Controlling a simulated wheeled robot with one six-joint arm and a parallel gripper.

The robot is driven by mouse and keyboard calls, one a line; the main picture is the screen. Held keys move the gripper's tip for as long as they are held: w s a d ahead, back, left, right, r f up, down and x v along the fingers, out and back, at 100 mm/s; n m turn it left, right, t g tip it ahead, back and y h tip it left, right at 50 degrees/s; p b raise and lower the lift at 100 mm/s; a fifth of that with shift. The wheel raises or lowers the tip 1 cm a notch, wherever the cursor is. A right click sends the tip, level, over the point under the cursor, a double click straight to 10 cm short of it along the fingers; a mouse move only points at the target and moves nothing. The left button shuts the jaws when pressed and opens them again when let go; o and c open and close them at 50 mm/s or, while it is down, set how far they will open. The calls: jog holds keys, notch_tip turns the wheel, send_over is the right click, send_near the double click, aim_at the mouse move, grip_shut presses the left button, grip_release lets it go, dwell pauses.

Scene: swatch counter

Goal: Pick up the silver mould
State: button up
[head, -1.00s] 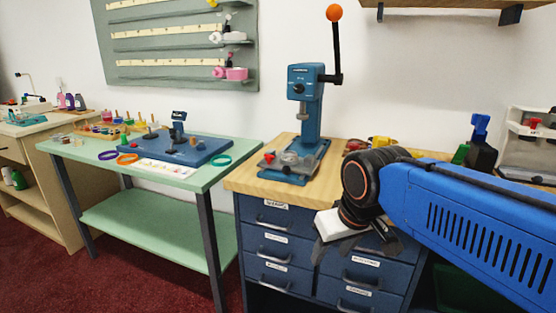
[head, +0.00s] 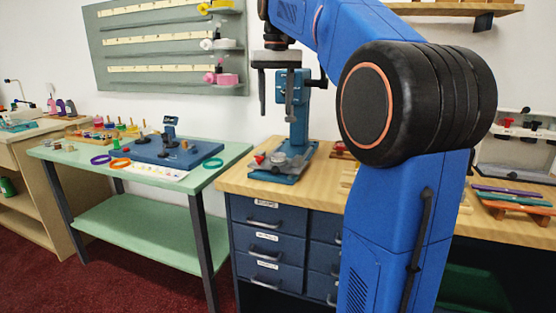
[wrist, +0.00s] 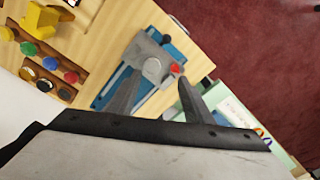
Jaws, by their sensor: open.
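A silver-grey piece, which looks like the silver mould (head: 291,164), sits on the blue base of the hand press (head: 297,128) on the wooden counter. A small red part is beside it. In the wrist view the grey piece (wrist: 152,58) lies beyond my fingers. My gripper (head: 276,112) is open and empty, pointing down in front of the press and above its base. It also shows in the wrist view (wrist: 160,84), with its fingers apart and nothing between them. My arm hides the middle of the counter in the head view.
The press column rises behind my gripper. In the wrist view, a wooden rack (wrist: 40,70) of coloured discs and a yellow object (wrist: 45,20) are near the press.

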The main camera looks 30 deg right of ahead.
jog(key=w+d+r, duration=0.2)
jog(key=w+d, duration=0.1)
send_over(278, 155)
jog(key=shift+m+g, duration=0.3)
notch_tip(278, 155, down, 11)
jog(key=shift+d+f, duration=0.15)
jog(key=shift+f, duration=2.85)
jog(key=c, duration=1)
